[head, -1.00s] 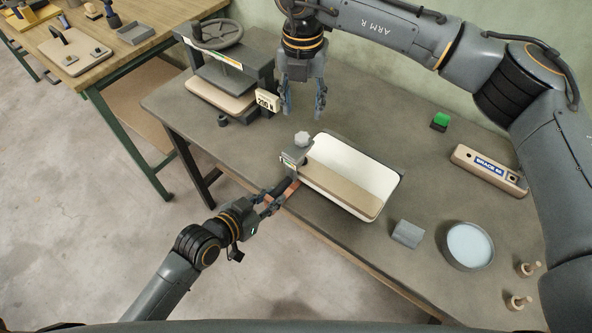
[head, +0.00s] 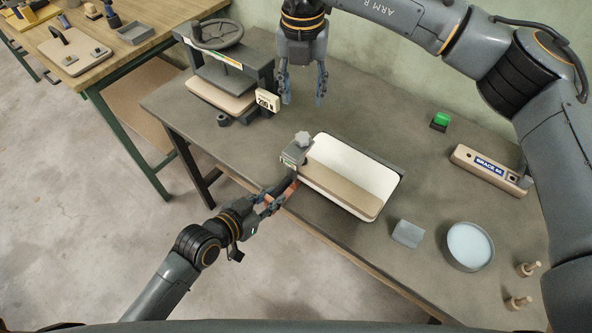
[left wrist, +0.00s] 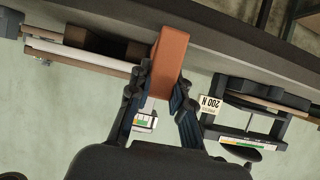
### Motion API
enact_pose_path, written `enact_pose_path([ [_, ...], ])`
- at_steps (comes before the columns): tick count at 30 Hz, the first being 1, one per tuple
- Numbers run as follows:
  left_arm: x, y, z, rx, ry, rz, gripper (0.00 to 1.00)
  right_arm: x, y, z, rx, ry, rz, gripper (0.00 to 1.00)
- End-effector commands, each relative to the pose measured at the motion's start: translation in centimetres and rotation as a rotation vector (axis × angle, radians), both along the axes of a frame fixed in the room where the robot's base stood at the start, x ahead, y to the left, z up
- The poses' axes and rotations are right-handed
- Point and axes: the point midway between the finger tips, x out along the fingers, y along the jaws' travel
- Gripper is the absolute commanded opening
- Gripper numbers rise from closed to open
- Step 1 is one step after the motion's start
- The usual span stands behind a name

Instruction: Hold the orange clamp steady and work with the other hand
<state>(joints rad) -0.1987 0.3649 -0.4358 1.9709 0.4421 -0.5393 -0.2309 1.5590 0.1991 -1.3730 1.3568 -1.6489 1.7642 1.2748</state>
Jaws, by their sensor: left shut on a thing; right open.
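A grey clamp head with a pale star knob (head: 302,138) sits on the boards' left end. My left gripper (head: 270,204) is shut on the orange handle; the left wrist view shows the orange bar (left wrist: 170,55) between its fingers. The fingers partly hide the handle in the head view. My right gripper (head: 303,102) is open and empty, fingers pointing down, above the table behind the knob.
A grey press (head: 225,65) with a handwheel and a "200 N" tag stands back left. To the right are a grey block (head: 408,233), a round dish (head: 469,246), wooden pegs (head: 518,302), a "BRACE" bar (head: 489,169) and a green-topped block (head: 440,120). Table between press and boards is mostly clear.

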Motion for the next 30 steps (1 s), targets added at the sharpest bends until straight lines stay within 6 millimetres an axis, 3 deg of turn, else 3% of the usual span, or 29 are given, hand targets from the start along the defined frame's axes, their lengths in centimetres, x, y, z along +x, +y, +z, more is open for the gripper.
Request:
enact_pose_path([
  [15,0.1,-0.1,0.3,-0.004,-0.008,0.000,0.00,0.2,-0.1,-4.2,-0.013,0.007,0.697,0.46],
  [23,0.1,-0.1,0.3,-0.004,-0.008,0.000,0.00,0.3,-0.2,-5.5,-0.015,0.008,0.774,0.46],
  [30,0.1,-0.1,0.3,-0.004,-0.008,0.000,0.00,0.3,-0.2,-8.7,-0.015,0.010,0.770,0.46],
])
